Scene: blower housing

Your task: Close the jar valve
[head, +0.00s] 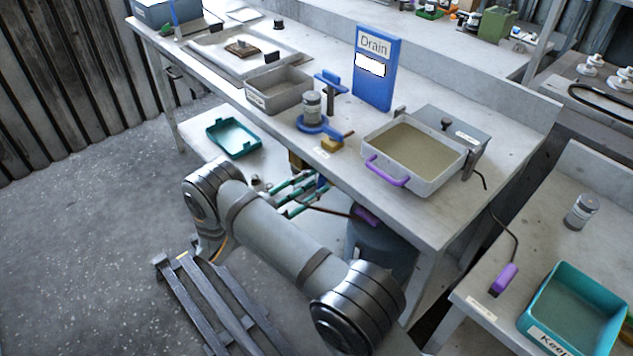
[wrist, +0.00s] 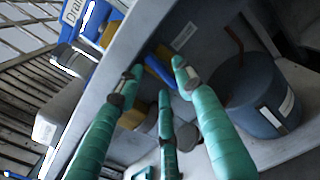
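The jar (head: 312,108) is a grey, lidded cylinder on a blue ring stand (head: 318,127) at the bench's front edge. A brass valve block (head: 333,145) with a small brown handle sits just in front of it; the wrist view shows a yellow part (wrist: 108,36) near the bench edge. My gripper (head: 300,190) has teal fingers and is below the bench top, under the jar. In the wrist view my gripper (wrist: 155,82) has its three fingers spread apart. A blue bar (wrist: 158,70) with yellow parts shows beyond the fingertips; contact is unclear.
The bench's front edge (wrist: 100,90) lies close to my fingers. A dark blue-grey drum (wrist: 262,100) stands below at right. On the bench are a blue Drain sign (head: 375,70), a grey bin (head: 279,90) and a basin with purple handle (head: 414,148). A teal tray (head: 235,138) lies on the lower shelf.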

